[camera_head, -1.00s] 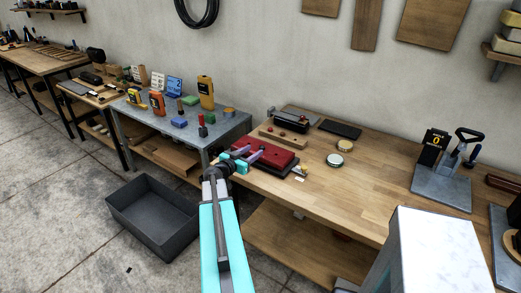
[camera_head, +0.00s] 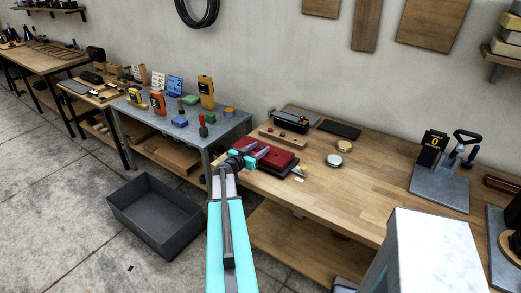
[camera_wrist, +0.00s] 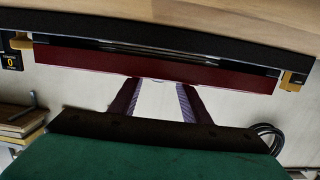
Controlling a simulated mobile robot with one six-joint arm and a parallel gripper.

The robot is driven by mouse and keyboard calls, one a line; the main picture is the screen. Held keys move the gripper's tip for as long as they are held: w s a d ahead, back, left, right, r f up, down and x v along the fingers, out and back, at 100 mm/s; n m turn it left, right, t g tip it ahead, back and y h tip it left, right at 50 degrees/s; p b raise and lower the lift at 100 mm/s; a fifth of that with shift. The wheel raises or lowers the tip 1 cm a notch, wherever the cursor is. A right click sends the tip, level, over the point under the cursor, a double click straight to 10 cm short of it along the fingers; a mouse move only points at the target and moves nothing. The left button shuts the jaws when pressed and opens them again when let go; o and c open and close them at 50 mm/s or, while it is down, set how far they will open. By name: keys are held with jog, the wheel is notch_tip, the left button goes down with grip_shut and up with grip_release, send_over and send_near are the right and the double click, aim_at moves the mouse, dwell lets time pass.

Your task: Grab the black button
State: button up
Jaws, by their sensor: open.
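I cannot make out a black button for certain in either view. My gripper (camera_head: 257,156) is over the left end of the wooden workbench, at a dark red padded piece (camera_head: 281,162) with a black base. In the wrist view my gripper (camera_wrist: 157,88) is open, its two fingers apart with nothing between them. The red piece (camera_wrist: 150,69) shows there as a long bar beyond the fingertips, with a black strip along it and a yellowish bit at each end. Whether the fingers touch it I cannot tell.
A wooden block with red knobs (camera_head: 283,136) and a black pad (camera_head: 340,130) lie behind on the workbench (camera_head: 370,170). Two round tins stand right of the red piece. A grey bin (camera_head: 150,205) is on the floor at left. The bench's middle is clear.

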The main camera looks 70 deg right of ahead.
jog(key=shift+d, duration=0.1)
dwell(0.5)
grip_shut()
jog(key=shift+r, duration=0.1)
notch_tip(320, 180, up, 10)
jog(key=b, duration=0.1)
dwell(0.8)
dwell(0.5)
